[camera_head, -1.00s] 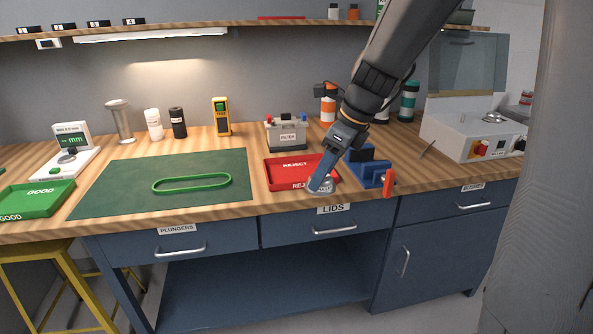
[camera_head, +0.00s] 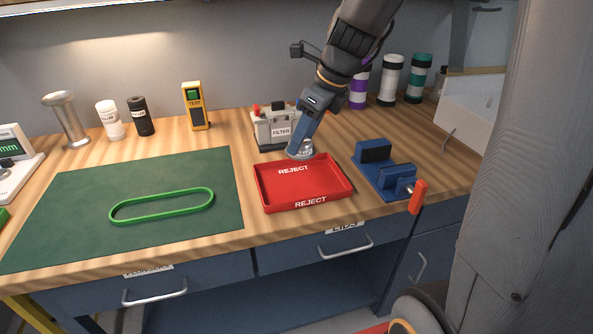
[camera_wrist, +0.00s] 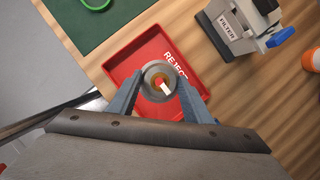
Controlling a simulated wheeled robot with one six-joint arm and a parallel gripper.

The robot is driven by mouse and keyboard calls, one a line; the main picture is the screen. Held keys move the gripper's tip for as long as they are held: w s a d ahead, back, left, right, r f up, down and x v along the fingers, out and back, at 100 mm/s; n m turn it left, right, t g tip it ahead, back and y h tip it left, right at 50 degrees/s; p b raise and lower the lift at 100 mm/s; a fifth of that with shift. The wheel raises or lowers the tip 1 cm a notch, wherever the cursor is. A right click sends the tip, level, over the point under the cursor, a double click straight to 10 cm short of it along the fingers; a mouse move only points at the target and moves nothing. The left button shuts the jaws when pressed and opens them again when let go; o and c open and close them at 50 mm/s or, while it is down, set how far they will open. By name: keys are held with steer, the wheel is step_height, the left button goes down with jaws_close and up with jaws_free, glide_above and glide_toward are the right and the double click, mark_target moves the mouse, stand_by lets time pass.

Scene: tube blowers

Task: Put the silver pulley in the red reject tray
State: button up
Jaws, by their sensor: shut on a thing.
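The silver pulley (camera_wrist: 158,82) is a round metal piece with a central hole. My gripper (camera_wrist: 156,92) is shut on it, one finger on each side, in the wrist view. In the head view the pulley (camera_head: 301,152) shows partly below my gripper (camera_head: 299,150), near the back edge of the red reject tray (camera_head: 303,183). In the wrist view the pulley lies in front of the tray (camera_wrist: 124,60) and covers part of its floor and lettering. Its exact height above the tray is hard to tell. The visible tray floor is empty.
A filter box (camera_head: 276,128) stands right behind the tray. A blue vise (camera_head: 385,170) with an orange handle stands to its right. A green mat (camera_head: 150,215) with a green belt (camera_head: 160,206) on it lies to the left.

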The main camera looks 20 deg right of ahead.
step_height(320, 180, down, 9)
steer(key=shift+f+b, duration=0.15)
steer(key=shift+b, duration=0.2)
steer(key=shift+f, duration=0.15)
steer(key=o, duration=1.2)
steer(key=shift+o, duration=0.2)
